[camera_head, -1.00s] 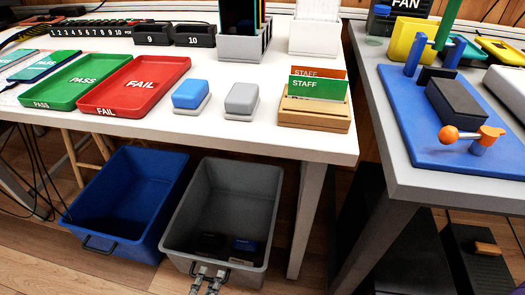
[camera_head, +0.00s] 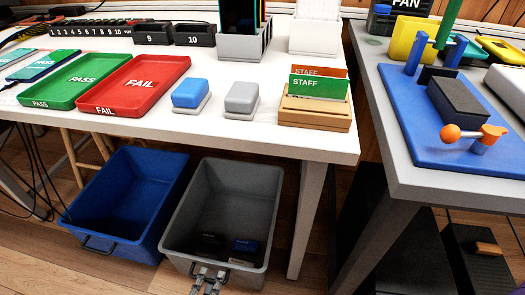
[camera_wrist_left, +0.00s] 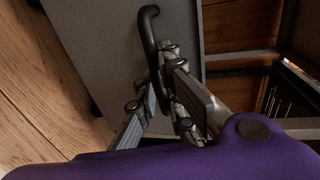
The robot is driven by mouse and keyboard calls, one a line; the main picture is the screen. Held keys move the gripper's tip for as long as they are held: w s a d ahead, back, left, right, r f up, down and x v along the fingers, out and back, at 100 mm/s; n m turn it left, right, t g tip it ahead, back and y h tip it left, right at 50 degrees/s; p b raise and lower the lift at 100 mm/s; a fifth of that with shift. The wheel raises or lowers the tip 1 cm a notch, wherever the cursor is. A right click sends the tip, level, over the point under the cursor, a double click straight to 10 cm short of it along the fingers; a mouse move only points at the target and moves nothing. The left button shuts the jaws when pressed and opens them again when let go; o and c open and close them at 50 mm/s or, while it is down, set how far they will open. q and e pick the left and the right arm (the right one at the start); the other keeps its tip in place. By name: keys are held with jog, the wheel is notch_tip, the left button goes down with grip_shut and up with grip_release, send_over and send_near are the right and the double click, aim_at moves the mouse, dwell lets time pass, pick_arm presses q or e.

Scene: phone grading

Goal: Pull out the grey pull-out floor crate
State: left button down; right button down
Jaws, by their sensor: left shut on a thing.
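The grey floor crate (camera_head: 269,178) stands on the wood floor below the white table's front edge, beside the blue crate. It is open on top, with a few small dark and blue items at its bottom. My left gripper (camera_head: 209,279) is at the front wall of the grey crate, low in the head view. In the left wrist view, my left gripper (camera_wrist_left: 168,98) is shut on the crate's black handle (camera_wrist_left: 148,22), which stands out from the grey front wall (camera_wrist_left: 100,45). Part of the handle is hidden by the fingers. My right gripper is not in view.
The blue crate (camera_head: 172,163) stands close to the left of the grey one. A white table leg (camera_head: 309,215) is close to its right. The white table (camera_head: 250,135) overhangs the back of both crates. Bare wood floor (camera_head: 110,277) lies in front.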

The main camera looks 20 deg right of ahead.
pick_arm(q)
jog(key=shift+s, duration=0.2)
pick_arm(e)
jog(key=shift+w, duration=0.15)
